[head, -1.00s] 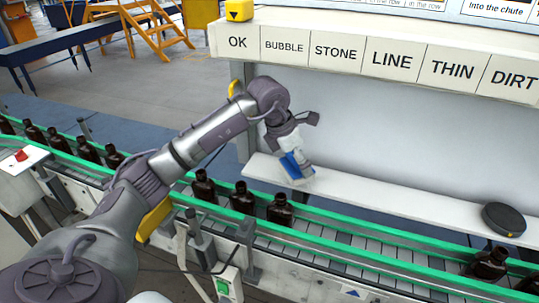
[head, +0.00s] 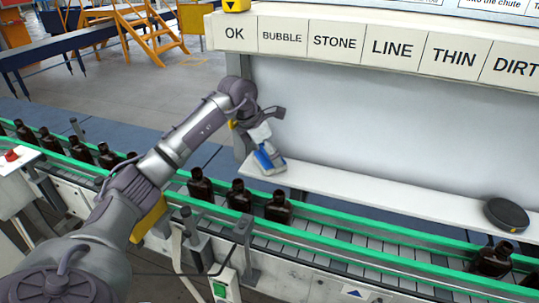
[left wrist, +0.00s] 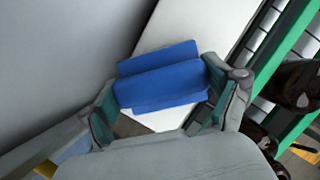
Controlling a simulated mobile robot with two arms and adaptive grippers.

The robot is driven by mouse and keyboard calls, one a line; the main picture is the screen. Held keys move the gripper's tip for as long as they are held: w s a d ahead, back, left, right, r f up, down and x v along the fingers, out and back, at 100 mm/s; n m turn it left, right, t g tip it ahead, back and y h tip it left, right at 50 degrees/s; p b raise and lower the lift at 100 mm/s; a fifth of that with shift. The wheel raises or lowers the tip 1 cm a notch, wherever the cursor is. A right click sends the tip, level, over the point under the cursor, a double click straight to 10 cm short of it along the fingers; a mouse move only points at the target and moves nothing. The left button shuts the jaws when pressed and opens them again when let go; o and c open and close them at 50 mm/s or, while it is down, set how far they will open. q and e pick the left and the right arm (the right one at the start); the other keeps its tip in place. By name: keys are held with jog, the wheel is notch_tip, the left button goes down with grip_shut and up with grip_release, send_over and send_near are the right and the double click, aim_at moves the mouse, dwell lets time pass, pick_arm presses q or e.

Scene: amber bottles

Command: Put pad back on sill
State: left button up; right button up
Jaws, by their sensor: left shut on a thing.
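The blue pad (head: 265,160) is in my left gripper (head: 268,150), at the left end of the white sill (head: 350,184). In the left wrist view the blue pad (left wrist: 162,78) lies across the space between the two fingers of my left gripper (left wrist: 160,106), which is shut on it. The white sill (left wrist: 190,35) shows behind and below the pad. I cannot tell whether the pad touches the sill. My right gripper is not in view.
A round black device (head: 506,215) sits at the sill's right end. Brown bottles (head: 240,196) stand on the green-railed conveyor (head: 350,236) in front of the sill. The sill between pad and device is bare. A label board (head: 390,48) overhangs above.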

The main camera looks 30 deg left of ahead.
pick_arm(q)
jog(key=o, duration=0.6)
jog(key=shift+f, duration=0.1)
jog(key=shift+o, duration=1.2)
jog(key=shift+s, duration=0.1)
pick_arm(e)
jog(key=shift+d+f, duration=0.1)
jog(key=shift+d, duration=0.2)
